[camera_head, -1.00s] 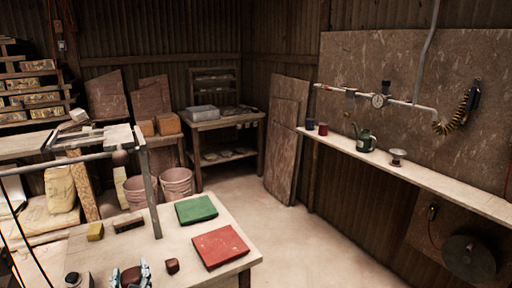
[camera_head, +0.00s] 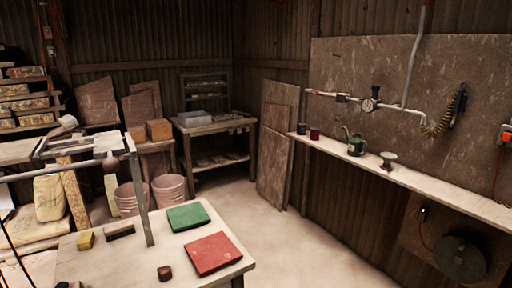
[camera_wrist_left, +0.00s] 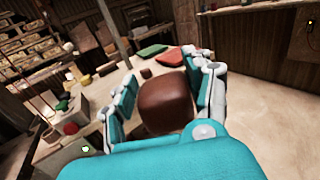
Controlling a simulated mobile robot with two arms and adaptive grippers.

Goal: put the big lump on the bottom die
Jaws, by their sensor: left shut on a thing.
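The big lump (camera_wrist_left: 166,103) is a smooth reddish-brown block in the left wrist view. My left gripper (camera_wrist_left: 161,80) has its teal-padded fingers on both sides of it and is shut on it. The lump is held above or beyond the table edge; its exact height is hard to tell. Neither the big lump nor my left gripper shows in the head view now. A smaller brown lump (camera_head: 165,272) lies on the table in the head view. I cannot make out the bottom die in these frames. My right gripper is not in view.
The table (camera_head: 120,262) holds a green slab (camera_head: 188,217), a red slab (camera_head: 214,253), a yellow block (camera_head: 86,240) and a brush (camera_head: 120,231). A metal post (camera_head: 142,200) rises near its back edge. Pink buckets (camera_head: 169,188) stand behind. Open floor (camera_head: 310,245) lies to the right.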

